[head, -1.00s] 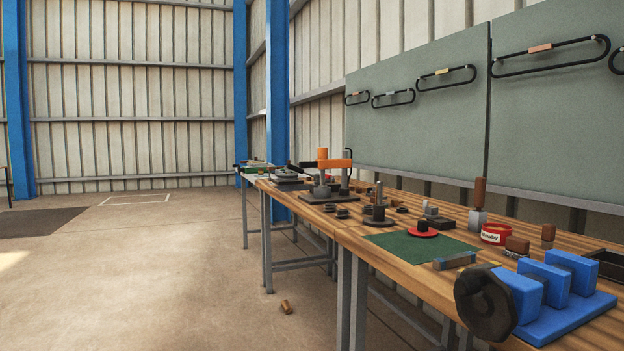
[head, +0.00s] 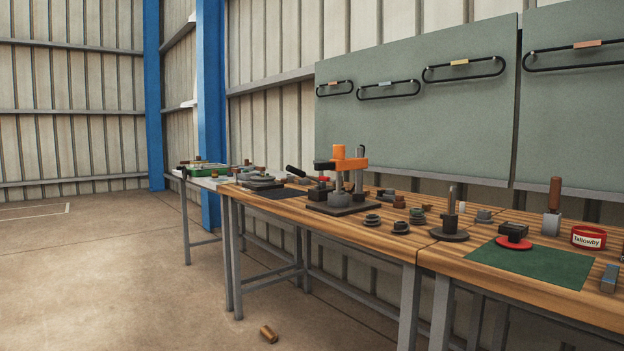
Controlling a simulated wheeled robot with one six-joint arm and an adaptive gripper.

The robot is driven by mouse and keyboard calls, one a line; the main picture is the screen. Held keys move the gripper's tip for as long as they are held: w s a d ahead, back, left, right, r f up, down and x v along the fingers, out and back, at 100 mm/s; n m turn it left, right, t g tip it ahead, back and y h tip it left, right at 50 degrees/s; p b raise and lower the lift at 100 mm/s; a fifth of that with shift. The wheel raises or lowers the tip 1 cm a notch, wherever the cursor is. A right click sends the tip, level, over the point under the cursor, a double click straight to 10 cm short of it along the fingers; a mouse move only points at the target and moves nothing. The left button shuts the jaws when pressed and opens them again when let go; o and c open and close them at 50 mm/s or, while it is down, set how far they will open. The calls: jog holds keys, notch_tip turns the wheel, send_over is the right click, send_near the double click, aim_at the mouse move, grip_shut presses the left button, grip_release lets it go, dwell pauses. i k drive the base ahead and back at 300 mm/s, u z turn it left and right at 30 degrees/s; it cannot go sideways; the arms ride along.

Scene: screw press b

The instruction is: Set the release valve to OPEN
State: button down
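An orange-topped press (head: 345,164) with metal posts stands on a dark base plate (head: 342,209) on the wooden workbench (head: 385,236), near the middle of the head view. A dark handle (head: 295,171) slants up at its left; I cannot tell whether it is part of the press. I cannot make out a release valve or any OPEN marking at this distance. My gripper is not in view.
Several dark round parts (head: 400,227) lie right of the press. A green mat (head: 532,268), a red dish (head: 514,243) and a red labelled tin (head: 588,238) are farther right. A brown piece (head: 268,334) lies on the floor. The floor at left is clear.

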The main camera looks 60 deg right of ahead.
aim_at(321, 178)
jog(key=z, duration=0.55)
jog(key=i, duration=1.55)
jog(key=z, duration=1.9)
jog(key=i, duration=0.75)
jog(key=z, duration=0.6)
